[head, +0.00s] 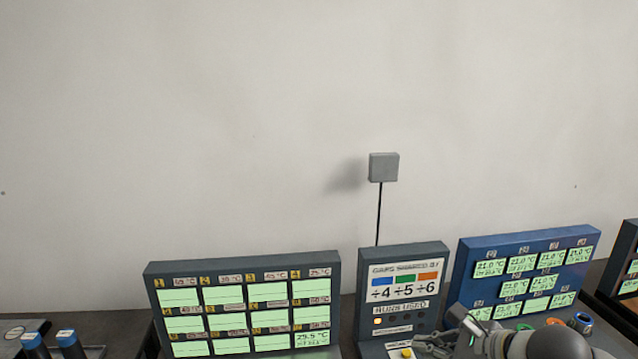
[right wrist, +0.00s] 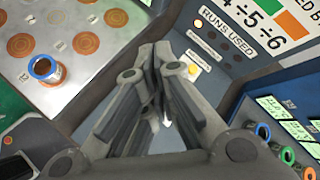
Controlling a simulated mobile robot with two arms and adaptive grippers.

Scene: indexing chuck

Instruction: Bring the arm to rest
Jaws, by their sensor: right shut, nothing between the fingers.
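My right gripper (head: 430,345) is at the bottom edge of the head view, in front of the centre and blue panels, with its grey arm reaching off to the lower right. In the right wrist view its two fingers (right wrist: 153,55) come together at the tips with nothing between them. The tips are close to a yellow button (right wrist: 194,69) at the foot of the centre panel; I cannot tell whether they touch anything. The yellow button also shows in the head view (head: 407,353). My left gripper is not in view.
The centre panel (head: 403,260) has one lit lamp. A dark display panel (head: 250,262) stands left, a blue display panel (head: 465,262) right. A grey box (head: 384,167) tops a thin pole. A white plate (right wrist: 35,100) with orange discs holds a blue-rimmed piece (right wrist: 43,68).

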